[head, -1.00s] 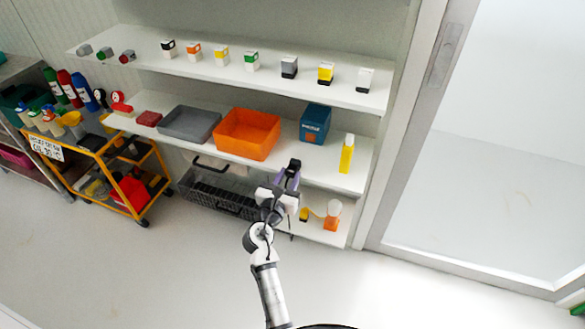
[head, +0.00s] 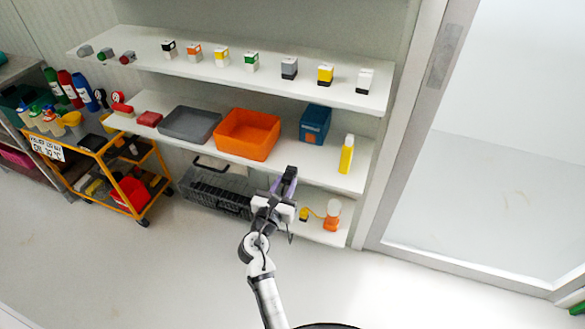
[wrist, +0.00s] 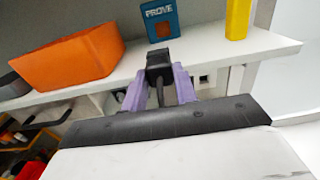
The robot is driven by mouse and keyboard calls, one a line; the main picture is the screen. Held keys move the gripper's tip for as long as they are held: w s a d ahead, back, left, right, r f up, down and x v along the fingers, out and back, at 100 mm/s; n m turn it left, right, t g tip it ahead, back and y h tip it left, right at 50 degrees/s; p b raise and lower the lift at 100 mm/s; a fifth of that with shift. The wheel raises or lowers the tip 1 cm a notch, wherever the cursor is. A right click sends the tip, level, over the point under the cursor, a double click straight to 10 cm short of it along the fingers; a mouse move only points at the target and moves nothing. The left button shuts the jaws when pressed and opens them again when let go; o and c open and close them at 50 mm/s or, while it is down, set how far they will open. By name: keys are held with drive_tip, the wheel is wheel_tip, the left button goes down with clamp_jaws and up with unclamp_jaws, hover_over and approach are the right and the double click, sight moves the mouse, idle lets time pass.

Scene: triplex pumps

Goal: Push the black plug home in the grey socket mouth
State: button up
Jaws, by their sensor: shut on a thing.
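My gripper (wrist: 159,78), with purple fingers, is shut on the black plug (wrist: 157,57), which sticks out past the fingertips in the wrist view. A dark cable runs back between the fingers. In the head view my gripper (head: 287,180) is in front of the middle shelf's front edge, and the plug is hard to make out there. A small pale fitting with a dark opening (wrist: 204,79) shows under the shelf edge, right of the fingers. It may be the grey socket mouth, but I cannot tell. The plug looks apart from it.
The middle shelf (head: 349,180) holds an orange bin (head: 247,134), grey bin (head: 189,124), blue box (head: 314,123) and yellow bottle (head: 346,154). A dark wire basket (head: 215,190) is below left. An orange-based item (head: 332,215) stands low right. The floor in front is clear.

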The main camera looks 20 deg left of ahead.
drive_tip(key=shift+s, duration=1.15)
